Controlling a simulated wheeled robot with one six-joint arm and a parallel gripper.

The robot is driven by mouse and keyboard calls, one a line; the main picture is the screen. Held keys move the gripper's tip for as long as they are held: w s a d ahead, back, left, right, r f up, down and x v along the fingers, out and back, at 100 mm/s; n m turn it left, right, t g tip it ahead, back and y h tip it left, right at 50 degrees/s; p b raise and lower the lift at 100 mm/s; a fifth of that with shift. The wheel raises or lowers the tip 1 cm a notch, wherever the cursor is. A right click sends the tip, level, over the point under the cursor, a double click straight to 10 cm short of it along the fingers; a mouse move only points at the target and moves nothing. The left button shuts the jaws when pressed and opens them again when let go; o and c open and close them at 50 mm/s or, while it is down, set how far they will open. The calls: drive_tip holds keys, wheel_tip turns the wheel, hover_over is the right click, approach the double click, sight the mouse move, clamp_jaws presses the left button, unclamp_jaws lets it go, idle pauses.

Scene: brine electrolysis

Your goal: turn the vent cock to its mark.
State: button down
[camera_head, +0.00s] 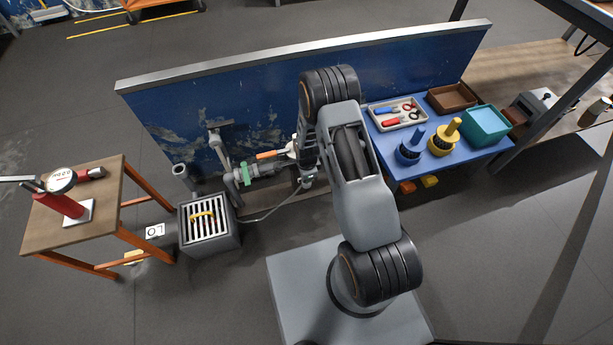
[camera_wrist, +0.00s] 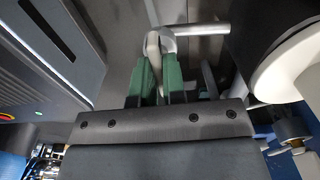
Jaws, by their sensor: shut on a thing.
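My gripper (camera_head: 241,174) reaches left from the arm, low in front of the blue panel, with its green fingers at the grey pipework (camera_head: 228,180). In the wrist view the green fingers (camera_wrist: 157,64) are shut on a pale curved handle (camera_wrist: 152,43), which looks like that of the vent cock. The handle rises between the fingertips beside a light horizontal pipe (camera_wrist: 202,29). The cock's body is largely hidden by the fingers, and I cannot make out its mark or tell how far the handle is turned.
The blue panel (camera_head: 225,100) stands behind my arm. A grey box with a slatted top (camera_head: 222,236) sits below left of the gripper. A wooden table (camera_head: 110,190) with a red gauge device (camera_head: 62,204) stands left. A blue bench (camera_head: 480,152) with trays and tools stands right.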

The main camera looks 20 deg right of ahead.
idle(0.4)
drive_tip(key=c, duration=1.2)
unclamp_jaws()
wheel_tip(320, 180, up, 14)
drive_tip(key=p, duration=0.4)
drive_tip(key=shift+p, duration=0.35)
